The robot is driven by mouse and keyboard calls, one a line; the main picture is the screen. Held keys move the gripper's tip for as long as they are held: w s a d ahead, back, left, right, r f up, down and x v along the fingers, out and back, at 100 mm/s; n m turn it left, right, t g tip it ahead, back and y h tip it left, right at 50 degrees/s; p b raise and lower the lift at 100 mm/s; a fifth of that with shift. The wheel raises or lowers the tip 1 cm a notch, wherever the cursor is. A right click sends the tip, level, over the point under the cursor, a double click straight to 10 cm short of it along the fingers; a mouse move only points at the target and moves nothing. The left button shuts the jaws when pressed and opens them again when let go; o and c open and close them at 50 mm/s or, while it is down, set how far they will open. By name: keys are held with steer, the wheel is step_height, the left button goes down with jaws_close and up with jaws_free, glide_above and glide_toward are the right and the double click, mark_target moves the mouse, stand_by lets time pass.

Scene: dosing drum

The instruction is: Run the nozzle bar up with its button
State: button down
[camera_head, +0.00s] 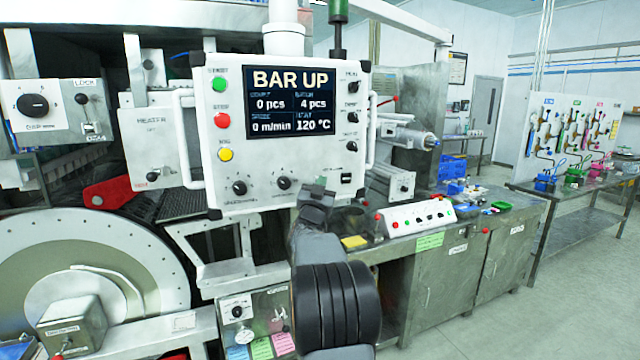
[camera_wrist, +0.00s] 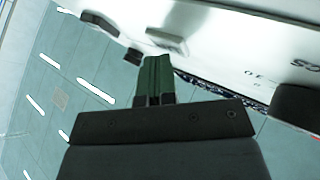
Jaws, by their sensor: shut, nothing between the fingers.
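The white control panel (camera_head: 290,135) hangs in the middle of the head view. Its screen (camera_head: 291,102) reads "BAR UP", 0 pcs, 4 pcs, 0 m/min and 120 °C. A green button (camera_head: 219,85), a red button (camera_head: 222,120) and a yellow button (camera_head: 225,154) line its left side. A small black rocker-like control (camera_head: 346,178) sits at the lower right; its label is too small to read. My gripper (camera_head: 318,190) is shut and empty, in front of the panel's lower edge. In the wrist view, it (camera_wrist: 155,98) is close to the white panel face. I cannot make out the nozzle bar for certain.
Black knobs (camera_head: 239,187) sit along the panel's bottom, and white handles (camera_head: 185,140) flank it. A small white console (camera_head: 417,217) stands on the steel bench at right. The large drum disc (camera_head: 60,250) is at lower left. Open floor lies at far right.

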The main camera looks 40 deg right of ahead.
steer(key=shift+s+f, duration=0.1)
steer(key=shift+s, duration=0.05)
steer(key=shift+s+a+b, duration=0.3)
steer(key=shift+s+b, duration=0.3)
steer(key=shift+b, duration=0.35)
steer(key=s+b, duration=0.1)
steer(key=s+a+b, duration=0.1)
steer(key=s, duration=0.1)
steer(key=s+a+b, duration=0.1)
steer(key=b, duration=0.1)
steer(key=shift+s, duration=0.3)
stand_by(0.3)
